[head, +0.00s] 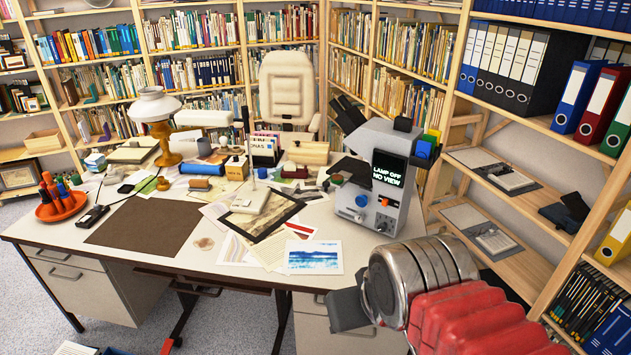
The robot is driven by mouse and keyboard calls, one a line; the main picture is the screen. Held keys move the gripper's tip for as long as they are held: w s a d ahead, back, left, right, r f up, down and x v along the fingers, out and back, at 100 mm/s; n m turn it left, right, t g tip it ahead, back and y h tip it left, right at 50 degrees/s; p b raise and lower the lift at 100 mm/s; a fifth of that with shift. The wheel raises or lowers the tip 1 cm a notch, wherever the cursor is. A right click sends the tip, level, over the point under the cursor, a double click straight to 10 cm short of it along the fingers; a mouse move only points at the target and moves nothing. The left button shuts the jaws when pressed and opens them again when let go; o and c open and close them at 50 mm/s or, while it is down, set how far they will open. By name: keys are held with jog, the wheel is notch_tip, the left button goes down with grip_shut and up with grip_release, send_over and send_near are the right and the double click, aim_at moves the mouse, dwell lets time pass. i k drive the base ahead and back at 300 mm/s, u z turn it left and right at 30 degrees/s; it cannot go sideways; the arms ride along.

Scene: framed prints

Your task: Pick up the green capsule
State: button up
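A grey machine (375,180) with a screen reading "LAMP OFF NO VIEW" stands at the desk's right. A lamp (157,115), a red pen tray (62,207), papers and a dark framed sheet (262,216) crowd the desk. A brown mat (147,224) is bare. Shelves surround the desk.

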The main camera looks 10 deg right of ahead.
aim_at(337, 177)
jog(key=u, duration=1.75)
jog(key=k, duration=0.75)
jog(key=z, duration=0.45)
jog(key=i, duration=1)
jog(key=z, duration=0.05)
